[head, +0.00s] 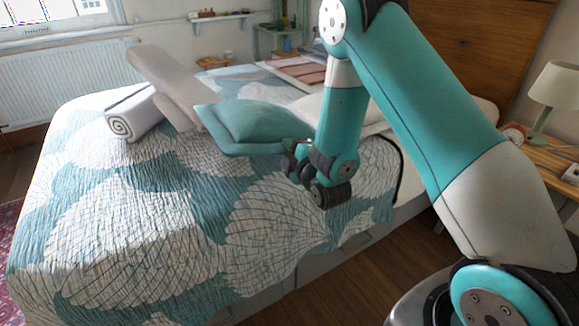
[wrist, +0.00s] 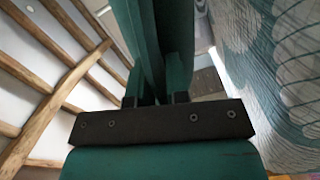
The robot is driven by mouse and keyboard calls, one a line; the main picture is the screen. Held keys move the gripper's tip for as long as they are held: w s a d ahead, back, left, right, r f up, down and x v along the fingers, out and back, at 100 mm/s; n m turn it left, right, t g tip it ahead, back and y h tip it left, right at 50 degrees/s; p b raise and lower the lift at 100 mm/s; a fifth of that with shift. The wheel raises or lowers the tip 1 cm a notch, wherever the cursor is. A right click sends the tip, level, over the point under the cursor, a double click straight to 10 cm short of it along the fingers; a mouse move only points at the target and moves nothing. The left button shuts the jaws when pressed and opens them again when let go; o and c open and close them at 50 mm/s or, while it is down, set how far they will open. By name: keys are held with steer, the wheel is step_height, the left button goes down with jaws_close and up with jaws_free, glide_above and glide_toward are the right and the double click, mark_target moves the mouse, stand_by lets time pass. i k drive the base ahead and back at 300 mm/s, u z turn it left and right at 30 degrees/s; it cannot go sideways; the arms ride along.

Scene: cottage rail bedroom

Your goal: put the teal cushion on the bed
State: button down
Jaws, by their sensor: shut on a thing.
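The teal cushion (head: 258,118) is at the end of my arm, over the far right part of the bed in the head view. My gripper (head: 288,148) is shut on its near right edge. In the wrist view the cushion (wrist: 150,35) stands edge-on between the two fingers of my gripper (wrist: 158,88). The bed (head: 150,205) has a teal and white patterned quilt, which also shows at the right of the wrist view. I cannot tell whether the cushion touches the quilt.
A bedside table (head: 548,160) with a lamp (head: 553,92) stands at the right. The near part of the bed is clear.

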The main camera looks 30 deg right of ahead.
mark_target(187, 180)
steer(key=k, duration=0.4)
steer(key=u, duration=2)
steer(key=i, duration=1.15)
steer(key=z, duration=2.95)
